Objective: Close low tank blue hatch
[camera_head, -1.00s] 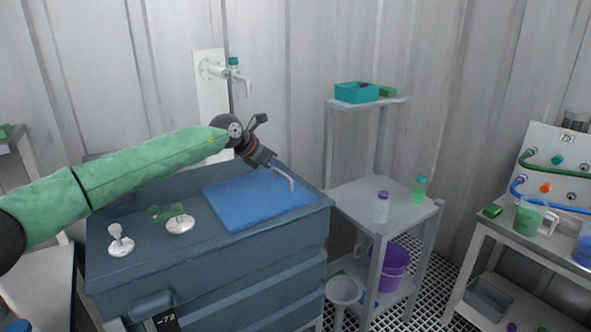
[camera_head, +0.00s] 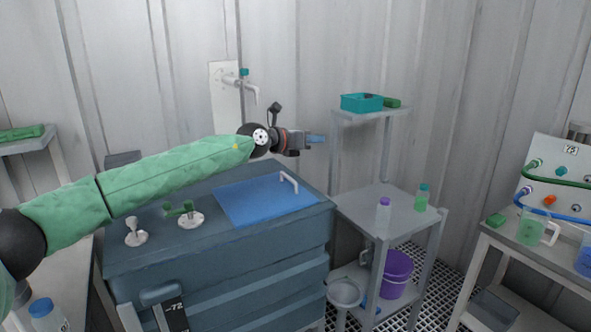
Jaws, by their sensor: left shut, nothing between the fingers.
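The blue hatch (camera_head: 250,203) lies flat and flush in the top of the low dark blue-grey tank (camera_head: 230,250). Its pale bent handle (camera_head: 289,182) stands up near the hatch's back right corner. My left gripper (camera_head: 316,139) is above and behind the handle, apart from it, pointing right. It is shut and empty. My right gripper is not in view.
White fittings (camera_head: 136,238) and a green-handled valve (camera_head: 190,220) stand on the tank top at left. A grey shelf rack (camera_head: 375,208) with bottles and a teal bin (camera_head: 361,102) is close on the right. A wall tap (camera_head: 250,90) juts out behind.

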